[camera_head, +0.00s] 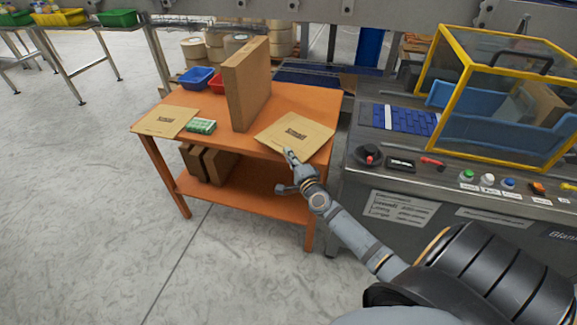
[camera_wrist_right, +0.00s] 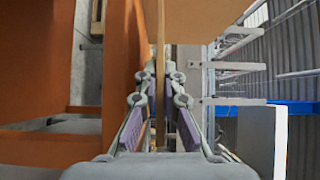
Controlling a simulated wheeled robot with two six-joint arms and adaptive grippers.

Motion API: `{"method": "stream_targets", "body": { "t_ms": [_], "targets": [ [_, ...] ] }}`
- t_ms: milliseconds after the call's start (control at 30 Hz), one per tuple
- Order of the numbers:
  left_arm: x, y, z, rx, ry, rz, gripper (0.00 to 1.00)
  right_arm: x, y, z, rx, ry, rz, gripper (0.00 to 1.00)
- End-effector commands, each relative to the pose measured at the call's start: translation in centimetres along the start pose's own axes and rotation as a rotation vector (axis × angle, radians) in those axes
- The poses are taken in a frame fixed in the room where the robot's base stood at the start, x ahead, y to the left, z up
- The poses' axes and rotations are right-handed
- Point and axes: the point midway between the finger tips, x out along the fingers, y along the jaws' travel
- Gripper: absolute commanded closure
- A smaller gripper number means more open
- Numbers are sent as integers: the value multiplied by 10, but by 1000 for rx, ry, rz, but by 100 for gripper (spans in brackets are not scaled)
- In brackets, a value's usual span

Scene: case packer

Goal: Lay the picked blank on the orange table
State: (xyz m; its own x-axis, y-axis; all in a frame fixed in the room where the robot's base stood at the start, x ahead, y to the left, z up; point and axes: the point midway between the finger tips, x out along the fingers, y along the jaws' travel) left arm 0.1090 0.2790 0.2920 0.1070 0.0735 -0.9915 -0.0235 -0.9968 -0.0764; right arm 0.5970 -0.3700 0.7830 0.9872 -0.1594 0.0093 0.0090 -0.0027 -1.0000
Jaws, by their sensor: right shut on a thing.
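A flat brown cardboard blank (camera_head: 297,133) with dark print is at the right end of the orange table (camera_head: 222,152). My right gripper (camera_head: 291,156) is shut on its near edge. In the right wrist view the blank shows edge-on (camera_wrist_right: 160,50) between the fingers of my right gripper (camera_wrist_right: 158,85). The blank looks nearly level; I cannot tell whether it touches the tabletop or is just above it. Another flat blank (camera_head: 166,121) lies at the table's left end. My left gripper is not in view.
A tall brown carton (camera_head: 248,86) stands mid-table, beside a green-and-white pack (camera_head: 201,126). Blue (camera_head: 197,77) and red (camera_head: 217,85) bins are behind. Brown cartons (camera_head: 208,162) sit on the lower shelf. The machine console (camera_head: 440,190) with buttons and yellow-framed guard is close on the right.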

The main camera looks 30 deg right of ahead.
Motion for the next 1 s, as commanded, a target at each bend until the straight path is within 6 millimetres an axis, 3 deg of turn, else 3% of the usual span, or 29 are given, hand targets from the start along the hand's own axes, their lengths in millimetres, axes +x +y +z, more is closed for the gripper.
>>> {"method": "stream_targets", "body": {
  "t_ms": [100, 200, 633, 667, 800, 1000],
  "targets": [
    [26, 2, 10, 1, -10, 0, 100, 4, 28, 2, -1, 0, 1, 100],
    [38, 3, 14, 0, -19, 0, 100, 4, 41, 2, -1, 0, 0, 100],
    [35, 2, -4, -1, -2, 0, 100, 3, 40, 2, 0, 0, 0, 100],
    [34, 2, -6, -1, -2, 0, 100, 3, 39, 2, 0, 0, 1, 89],
    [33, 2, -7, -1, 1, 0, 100, 3, 39, 2, 0, 0, 1, 71],
    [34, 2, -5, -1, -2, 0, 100, 3, 39, 2, 0, 0, 1, 71]
  ]
}}
